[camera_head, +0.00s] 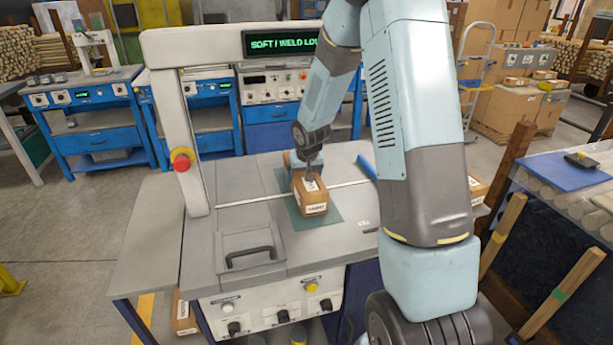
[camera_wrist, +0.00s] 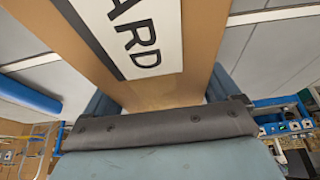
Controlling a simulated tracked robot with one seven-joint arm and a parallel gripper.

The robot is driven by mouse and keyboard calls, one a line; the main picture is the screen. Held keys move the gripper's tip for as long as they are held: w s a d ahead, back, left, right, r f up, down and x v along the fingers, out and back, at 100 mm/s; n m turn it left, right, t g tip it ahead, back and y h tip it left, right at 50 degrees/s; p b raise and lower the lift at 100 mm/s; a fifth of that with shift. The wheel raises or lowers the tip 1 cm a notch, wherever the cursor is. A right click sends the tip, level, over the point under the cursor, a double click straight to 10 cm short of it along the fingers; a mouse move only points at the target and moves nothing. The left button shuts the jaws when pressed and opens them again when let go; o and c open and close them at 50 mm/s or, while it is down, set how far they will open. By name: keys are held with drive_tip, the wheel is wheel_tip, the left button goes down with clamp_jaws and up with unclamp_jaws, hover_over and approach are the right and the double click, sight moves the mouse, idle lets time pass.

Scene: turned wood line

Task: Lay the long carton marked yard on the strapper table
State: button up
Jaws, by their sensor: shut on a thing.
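The long brown carton (camera_head: 316,201) has a white label on its near end and another on top. In the wrist view the carton (camera_wrist: 205,40) fills the space between my fingers, and its label ends in "ARD". My gripper (camera_head: 309,178) is shut on the carton from above, behind its near end. The carton lies lengthwise over a green mat (camera_head: 332,214) on the grey strapper table (camera_head: 345,239), under the strapper's arch. It looks level and at or very near the mat; exact contact cannot be told. Its far part is partly hidden by my arm.
The strapper arch (camera_head: 170,115) has a red emergency button on its post and a display reading "SOFT / WELD LO…". A black handle (camera_head: 250,254) sits at the table's front left. A blue roll (camera_head: 367,167) lies at the right. Blue benches (camera_head: 100,139) stand behind.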

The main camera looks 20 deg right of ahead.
drive_tip(key=shift+f, duration=0.2)
drive_tip(key=o, duration=1.2)
drive_tip(key=shift+f, duration=0.1)
drive_tip(key=v, duration=1.2)
drive_tip(key=shift+s+r, duration=0.15)
drive_tip(key=shift+r, duration=0.1)
drive_tip(key=s+r+h, duration=0.1)
drive_tip(key=s+r, duration=1.3)
drive_tip(key=s, duration=0.2)
drive_tip(key=s+d+r+t+y, duration=0.1)
drive_tip(key=s+r, duration=0.3)
drive_tip(key=s, duration=1.1)
